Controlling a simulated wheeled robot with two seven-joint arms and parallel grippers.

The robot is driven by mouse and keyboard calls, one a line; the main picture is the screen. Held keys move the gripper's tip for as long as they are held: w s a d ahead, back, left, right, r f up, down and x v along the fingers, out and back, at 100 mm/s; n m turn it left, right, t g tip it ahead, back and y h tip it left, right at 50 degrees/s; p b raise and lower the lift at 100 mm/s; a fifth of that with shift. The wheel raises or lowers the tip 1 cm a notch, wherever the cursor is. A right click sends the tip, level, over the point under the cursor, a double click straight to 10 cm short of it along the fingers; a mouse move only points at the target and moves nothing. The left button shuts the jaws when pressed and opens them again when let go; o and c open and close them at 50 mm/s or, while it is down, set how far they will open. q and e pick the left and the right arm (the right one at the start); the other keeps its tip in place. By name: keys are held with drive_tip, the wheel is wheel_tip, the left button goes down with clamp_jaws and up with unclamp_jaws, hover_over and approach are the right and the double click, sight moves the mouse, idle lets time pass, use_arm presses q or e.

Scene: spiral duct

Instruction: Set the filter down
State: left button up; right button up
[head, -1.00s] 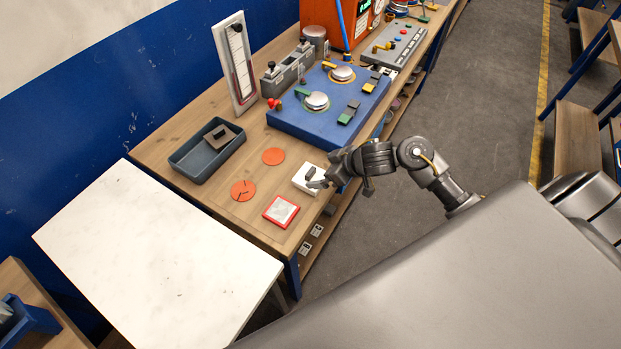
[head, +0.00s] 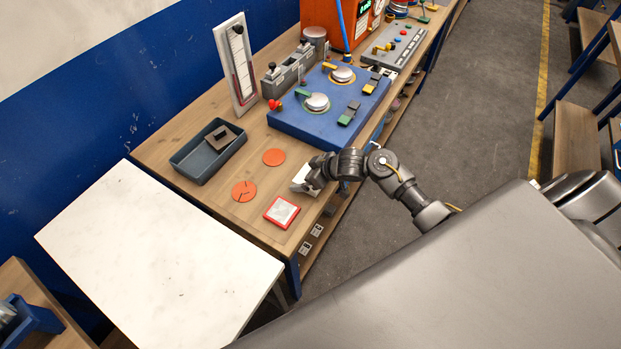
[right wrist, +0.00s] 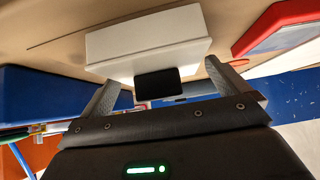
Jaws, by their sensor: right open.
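A white block (head: 298,186) with a dark knob stands on the wooden bench near its front edge. In the right wrist view the block (right wrist: 148,43) and its dark knob (right wrist: 158,83) are clear. A flat square with a red frame and pale centre (head: 282,212) lies on the bench to the left of the block. I cannot tell for sure which of these is the filter. My right gripper (head: 310,179) is at the block. Its two fingers stand apart, one on each side of the knob, with gaps showing. My left gripper is not in view.
Two orange discs (head: 273,157) lie flat on the bench. A dark tray (head: 188,163) holding a small dark piece stands behind them. A blue panel (head: 300,125) with knobs stands beyond. A bare white tabletop (head: 150,255) adjoins at the left.

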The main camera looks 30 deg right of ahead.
drive_tip(key=c, duration=1)
drive_tip(key=shift+c, duration=0.2)
drive_tip(key=shift+r, duration=0.15)
drive_tip(key=shift+r+b, duration=0.3)
drive_tip(key=shift+r, duration=0.3)
drive_tip(key=d+b+v, duration=0.1)
drive_tip(key=d+v, duration=0.1)
drive_tip(key=v, duration=0.6)
drive_tip(key=w+d+v, duration=0.1)
drive_tip(key=d+v, duration=0.1)
drive_tip(key=v, duration=0.7)
drive_tip(key=shift+f+b, duration=0.2)
drive_tip(key=shift+b, duration=0.15)
